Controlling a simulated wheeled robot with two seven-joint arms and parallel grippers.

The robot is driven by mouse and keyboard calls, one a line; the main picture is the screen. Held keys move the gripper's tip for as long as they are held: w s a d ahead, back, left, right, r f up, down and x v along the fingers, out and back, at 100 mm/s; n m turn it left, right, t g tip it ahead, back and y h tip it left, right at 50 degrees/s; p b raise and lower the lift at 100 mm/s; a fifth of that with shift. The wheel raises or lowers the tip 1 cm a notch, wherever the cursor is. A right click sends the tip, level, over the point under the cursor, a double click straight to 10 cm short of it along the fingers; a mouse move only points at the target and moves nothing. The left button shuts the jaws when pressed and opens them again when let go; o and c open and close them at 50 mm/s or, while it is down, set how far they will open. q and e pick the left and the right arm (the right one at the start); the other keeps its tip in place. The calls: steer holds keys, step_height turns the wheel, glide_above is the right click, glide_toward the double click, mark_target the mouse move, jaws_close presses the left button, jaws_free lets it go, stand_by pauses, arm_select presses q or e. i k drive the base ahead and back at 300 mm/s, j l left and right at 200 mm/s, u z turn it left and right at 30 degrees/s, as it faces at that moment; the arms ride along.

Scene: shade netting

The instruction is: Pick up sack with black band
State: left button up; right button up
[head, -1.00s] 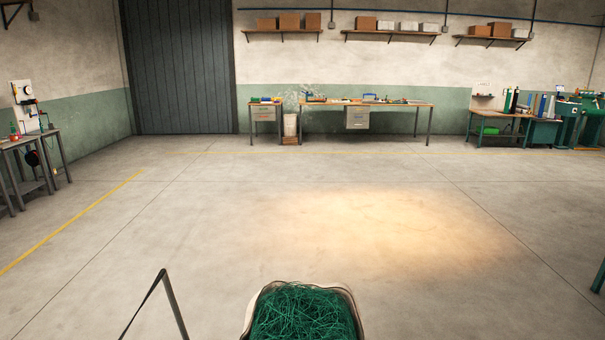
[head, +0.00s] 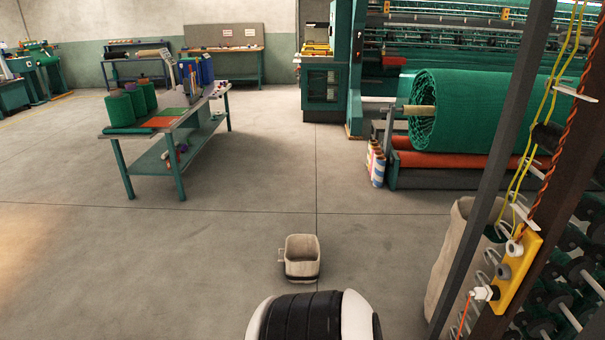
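A small beige open-topped sack or bin (head: 302,262) stands upright on the floor in the lower middle of the head view. Neither of my grippers is in view.
A green-legged table (head: 165,160) with green spools stands at the left. A machine with a large green net roll (head: 485,110) fills the back right. A frame with cords and a yellow plate (head: 517,272) is close at the right. The left floor is clear.

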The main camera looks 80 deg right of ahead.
mark_target(301, 255)
steer(key=z, duration=2.65)
steer(key=i+l, duration=0.15)
steer(key=i, duration=1.15)
steer(key=l+z, duration=0.05)
